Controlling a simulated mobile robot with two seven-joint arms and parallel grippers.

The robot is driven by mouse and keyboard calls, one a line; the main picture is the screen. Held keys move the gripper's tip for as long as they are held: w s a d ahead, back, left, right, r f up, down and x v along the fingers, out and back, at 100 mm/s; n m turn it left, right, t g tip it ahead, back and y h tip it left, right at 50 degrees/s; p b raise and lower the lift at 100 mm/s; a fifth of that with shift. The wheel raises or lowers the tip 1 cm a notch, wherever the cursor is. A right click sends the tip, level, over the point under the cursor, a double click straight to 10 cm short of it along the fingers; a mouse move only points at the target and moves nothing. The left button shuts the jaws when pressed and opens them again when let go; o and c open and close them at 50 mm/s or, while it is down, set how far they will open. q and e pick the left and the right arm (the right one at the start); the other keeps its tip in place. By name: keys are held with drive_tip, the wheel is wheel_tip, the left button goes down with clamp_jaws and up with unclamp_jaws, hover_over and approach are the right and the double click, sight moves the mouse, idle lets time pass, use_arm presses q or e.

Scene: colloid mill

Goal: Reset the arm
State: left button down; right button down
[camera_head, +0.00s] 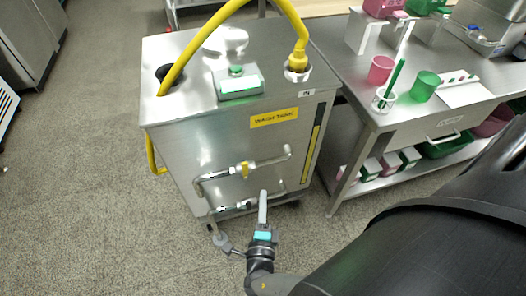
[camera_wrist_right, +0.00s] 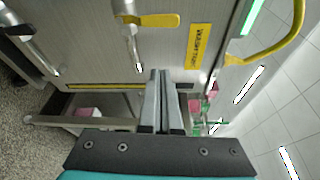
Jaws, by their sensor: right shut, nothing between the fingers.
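My right gripper (camera_head: 263,208) is shut with nothing between its fingers, in front of the lower front of a steel wash tank (camera_head: 175,130). In the right wrist view its two fingers (camera_wrist_right: 163,95) lie together and point toward the tank's front panel. The tank carries a yellow label (camera_head: 274,117), a valve with a yellow handle (camera_head: 245,169) and steel pipes on its front. The yellow handle also shows in the right wrist view (camera_wrist_right: 155,20). Whether the fingertips touch the tank or its pipes, I cannot tell. My left gripper is in neither view.
A yellow hose (camera_head: 212,27) arches over the tank top, beside a small green-buttoned box (camera_head: 238,84). A steel table (camera_head: 345,67) at right holds a pink cup (camera_head: 381,69), a green cup (camera_head: 424,85) and bins. The floor (camera_head: 75,170) at left is clear.

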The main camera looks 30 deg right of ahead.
idle(0.4)
drive_tip(key=s+d+f+m+g+y, duration=0.2)
drive_tip(key=s+f+m+g, duration=0.4)
drive_tip(key=s+f+m, duration=0.25)
drive_tip(key=s+d+f+m+g+y, duration=0.1)
drive_tip(key=s+d+f+m+g, duration=0.3)
drive_tip(key=s+f+m, duration=0.45)
drive_tip(key=s+a+f+m+g+y, duration=0.1)
drive_tip(key=s+a+f+m+y, duration=0.2)
drive_tip(key=m, duration=1)
drive_tip(key=s+a+f+m+g+y, duration=0.2)
drive_tip(key=s+m, duration=0.6)
drive_tip(key=m, duration=0.5)
drive_tip(key=shift+s+a+f+y, duration=0.15)
drive_tip(key=shift+a+f+y, duration=0.65)
drive_tip(key=shift+a+y, duration=0.15)
